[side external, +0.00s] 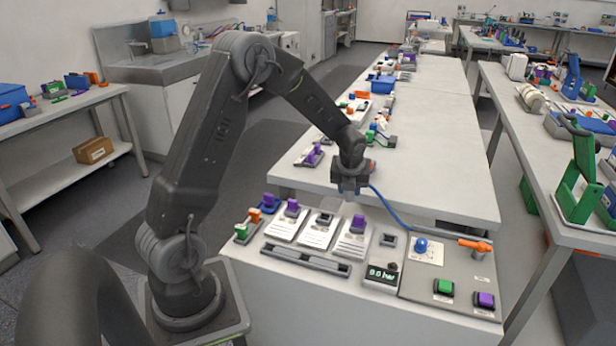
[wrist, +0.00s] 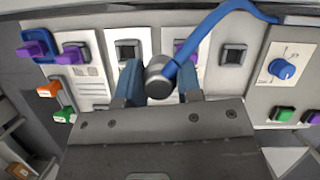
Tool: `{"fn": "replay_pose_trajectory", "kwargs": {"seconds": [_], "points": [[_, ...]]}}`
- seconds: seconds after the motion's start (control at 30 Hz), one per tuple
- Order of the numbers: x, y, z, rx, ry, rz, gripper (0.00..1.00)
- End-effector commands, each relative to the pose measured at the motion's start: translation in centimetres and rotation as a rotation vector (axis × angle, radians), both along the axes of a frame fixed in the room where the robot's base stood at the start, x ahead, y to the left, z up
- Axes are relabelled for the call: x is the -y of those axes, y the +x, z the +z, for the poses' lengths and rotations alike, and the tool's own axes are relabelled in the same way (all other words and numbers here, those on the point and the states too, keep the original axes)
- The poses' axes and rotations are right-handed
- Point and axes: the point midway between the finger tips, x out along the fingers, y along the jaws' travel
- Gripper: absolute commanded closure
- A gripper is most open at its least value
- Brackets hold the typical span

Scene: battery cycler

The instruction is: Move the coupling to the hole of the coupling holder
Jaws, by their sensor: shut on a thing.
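The coupling (wrist: 158,78) is a dark cylinder with a grey end face and a blue hose joined to its side. My gripper (wrist: 159,88) is shut on it, with one blue-grey finger on each side. In the side external view my gripper (side external: 349,190) is above the panel, near its back edge; the coupling is hard to make out there. A square grey block with a dark opening, which looks like the coupling holder (side external: 388,240), sits on the panel right of the purple-topped card. In the wrist view the holder (wrist: 233,55) is empty, right of the coupling and apart from it.
White cards with purple connectors (side external: 358,223) stand left of the holder. A pressure display (side external: 382,274) lies in front of it. A blue knob (side external: 421,244) is to the right.

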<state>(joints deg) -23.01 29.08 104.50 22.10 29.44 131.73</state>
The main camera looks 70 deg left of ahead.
Motion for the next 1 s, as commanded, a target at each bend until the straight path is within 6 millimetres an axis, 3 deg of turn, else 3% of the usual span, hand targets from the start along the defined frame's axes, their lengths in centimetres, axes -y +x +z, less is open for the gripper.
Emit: {"fn": "replay_pose_trajectory", "kwargs": {"seconds": [0.03, 0.2, 0.4, 0.67, 1.0], "points": [[1.9, 1.7, -0.5, 0.0, 0.0, -0.079, 0.93], [6.7, 5.4, -1.6, 0.005, 0.007, -0.277, 0.93], [9.8, 7.3, -2.2, 0.011, 0.013, -0.394, 0.93], [10.3, 7.6, -3.4, 0.012, 0.013, -0.413, 0.93], [10.3, 7.5, -6.6, 0.01, 0.013, -0.412, 0.93]]}}
